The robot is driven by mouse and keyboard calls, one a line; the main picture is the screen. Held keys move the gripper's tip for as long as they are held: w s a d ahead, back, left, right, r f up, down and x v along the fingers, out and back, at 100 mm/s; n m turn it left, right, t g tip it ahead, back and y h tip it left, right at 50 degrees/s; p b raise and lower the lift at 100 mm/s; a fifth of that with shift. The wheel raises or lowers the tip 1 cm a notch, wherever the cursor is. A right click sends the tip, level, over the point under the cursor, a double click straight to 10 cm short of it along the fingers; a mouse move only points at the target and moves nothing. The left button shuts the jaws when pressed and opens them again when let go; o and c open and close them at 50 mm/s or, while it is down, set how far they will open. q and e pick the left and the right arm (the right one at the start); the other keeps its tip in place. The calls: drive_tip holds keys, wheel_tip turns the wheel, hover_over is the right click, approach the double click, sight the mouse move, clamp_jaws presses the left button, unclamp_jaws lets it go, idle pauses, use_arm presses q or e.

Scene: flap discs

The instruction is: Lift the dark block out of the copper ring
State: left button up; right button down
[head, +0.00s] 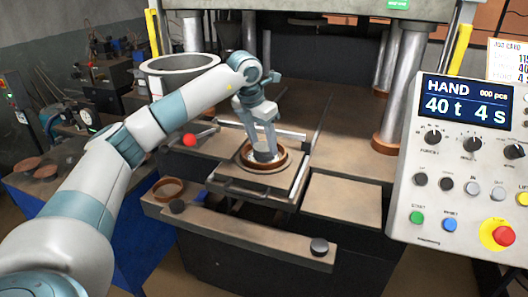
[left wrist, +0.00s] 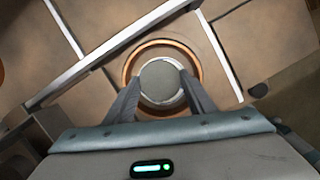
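The copper ring (head: 283,163) sits on the brown plate of the press, and it also shows in the left wrist view (left wrist: 198,62). Inside it, a round block with a dull grey top and lighter rim (left wrist: 160,84) shows in the left wrist view; in the head view my fingers mostly hide it. My left gripper (head: 265,150) points down into the ring. Its two fingers (left wrist: 160,77) stand on opposite sides of the block, close to its edge. Whether they press on it is unclear. My right gripper is out of view.
A metal-handled frame (head: 253,195) surrounds the ring's plate. A red ball knob (head: 190,140) and an empty brown ring (head: 168,189) lie left. A large grey pot (head: 180,68) stands behind, steel columns (head: 397,85) rise behind right, and a control panel (head: 462,160) is at right.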

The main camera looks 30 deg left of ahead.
sight(263, 147)
use_arm(q)
drive_tip(key=shift+c, duration=0.5)
drive_tip(key=shift+r, duration=0.1)
drive_tip(key=shift+c, duration=0.2)
drive_tip(key=shift+r+p, duration=0.4)
drive_tip(key=shift+r, duration=0.15)
wheel_tip(263, 147, up, 4)
drive_tip(key=shift+f+p, duration=0.15)
drive_tip(key=shift+p, duration=1)
drive_tip(key=s+d+r+p, duration=0.2)
drive_tip(key=d+r, duration=0.4)
drive_tip(key=d, duration=0.5)
drive_tip(key=shift+d+p, duration=0.25)
drive_tip(key=shift+p, duration=0.15)
drive_tip(key=shift+r, duration=0.1)
wheel_tip(263, 147, up, 7)
drive_tip(key=p, duration=0.3)
drive_tip(key=shift+f, duration=0.2)
